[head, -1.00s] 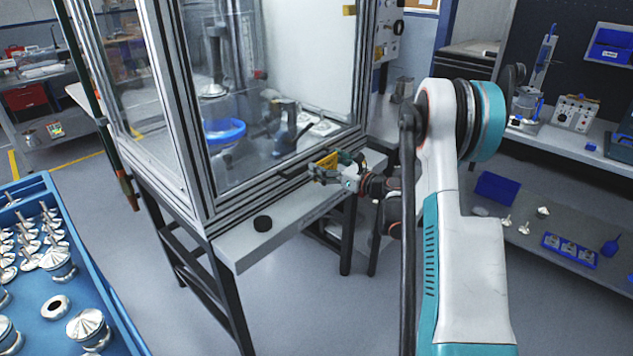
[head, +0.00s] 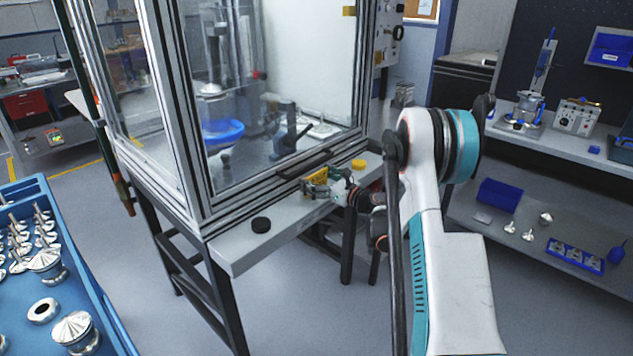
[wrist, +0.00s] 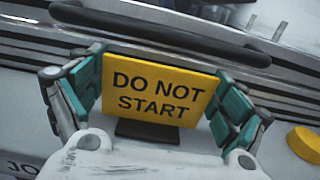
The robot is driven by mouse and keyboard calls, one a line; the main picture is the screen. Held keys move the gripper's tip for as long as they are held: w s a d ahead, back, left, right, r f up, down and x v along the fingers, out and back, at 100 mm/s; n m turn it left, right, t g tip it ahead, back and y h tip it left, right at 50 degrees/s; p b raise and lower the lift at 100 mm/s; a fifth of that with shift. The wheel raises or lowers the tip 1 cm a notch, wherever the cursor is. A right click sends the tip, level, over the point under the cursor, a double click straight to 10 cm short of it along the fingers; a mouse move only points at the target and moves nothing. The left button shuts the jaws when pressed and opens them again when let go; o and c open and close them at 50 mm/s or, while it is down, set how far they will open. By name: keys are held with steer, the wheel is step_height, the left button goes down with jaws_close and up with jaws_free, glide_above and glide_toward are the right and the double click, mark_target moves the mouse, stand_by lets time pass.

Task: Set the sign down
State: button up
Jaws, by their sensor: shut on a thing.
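The sign is a yellow plate (wrist: 157,89) reading "DO NOT START" with a dark foot (wrist: 147,132) below it. In the wrist view it stands between the teal finger pads of my gripper (wrist: 160,100), which is shut on its two side edges. In the head view the sign (head: 316,184) and my gripper (head: 325,187) are over the pale ledge (head: 237,243) in front of the glass cabinet, near its black handle. I cannot tell whether the foot touches the ledge.
A black round knob (head: 261,225) lies on the ledge left of my gripper. A yellow round knob (head: 358,164) is to its right and also shows in the wrist view (wrist: 304,142). The cabinet's black handle (wrist: 160,32) runs close behind the sign. Bare ledge lies between the black knob and the sign.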

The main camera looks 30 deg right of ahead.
steer(key=o, duration=1.2)
steer(key=shift+f, duration=0.1)
steer(key=p+v, duration=0.3)
steer(key=v, duration=0.9)
steer(key=shift+p, duration=0.4)
